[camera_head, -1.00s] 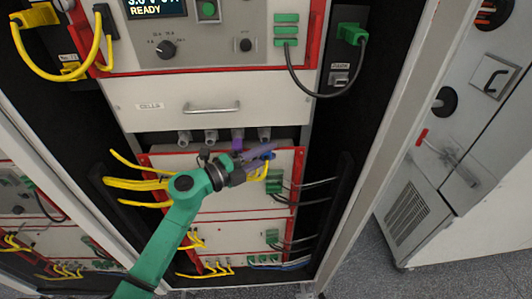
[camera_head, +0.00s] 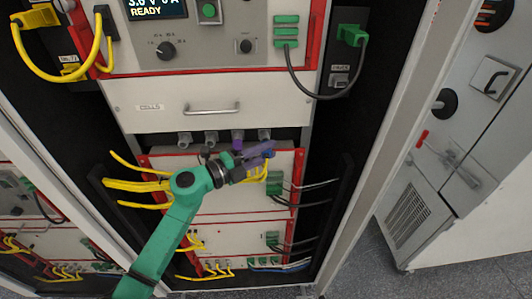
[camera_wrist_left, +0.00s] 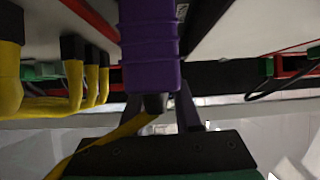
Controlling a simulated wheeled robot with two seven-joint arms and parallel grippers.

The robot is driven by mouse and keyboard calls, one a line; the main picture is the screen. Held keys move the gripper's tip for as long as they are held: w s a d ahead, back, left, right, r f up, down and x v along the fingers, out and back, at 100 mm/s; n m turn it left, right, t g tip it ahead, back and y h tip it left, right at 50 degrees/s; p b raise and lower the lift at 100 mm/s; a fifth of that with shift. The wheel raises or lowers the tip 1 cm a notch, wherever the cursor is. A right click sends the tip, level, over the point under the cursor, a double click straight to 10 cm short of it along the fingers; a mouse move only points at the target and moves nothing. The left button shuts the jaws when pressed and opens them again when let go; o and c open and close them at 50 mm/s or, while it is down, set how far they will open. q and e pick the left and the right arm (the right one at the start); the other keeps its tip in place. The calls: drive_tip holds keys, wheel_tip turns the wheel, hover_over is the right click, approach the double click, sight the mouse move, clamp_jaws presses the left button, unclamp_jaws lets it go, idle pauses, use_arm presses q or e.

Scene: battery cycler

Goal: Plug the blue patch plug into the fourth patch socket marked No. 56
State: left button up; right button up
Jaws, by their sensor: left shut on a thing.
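My left gripper (camera_head: 258,152) reaches in from the left with purple fingers. No socket number is readable. My right gripper is not in view.
Yellow cables (camera_head: 138,184) stick out left of my arm, and yellow-cabled black plugs (camera_wrist_left: 74,60) show in the left wrist view. Green connectors (camera_head: 275,182) with dark cables are right of the gripper. The rack frame (camera_head: 372,150) stands farther right.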

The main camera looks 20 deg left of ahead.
use_arm(q)
drive_tip(key=shift+w+a, duration=0.15)
drive_tip(key=shift+w, duration=0.3)
drive_tip(key=o, duration=1.1)
drive_tip(key=shift+c, duration=0.2)
drive_tip(key=shift+s+a+f, duration=0.15)
drive_tip(key=shift+s+a, duration=0.1)
drive_tip(key=shift+s, duration=0.05)
drive_tip(key=b+v, duration=0.4)
drive_tip(key=v, duration=1)
drive_tip(key=shift+r+b, duration=0.2)
drive_tip(key=shift+b, duration=0.1)
drive_tip(key=shift+d, duration=0.1)
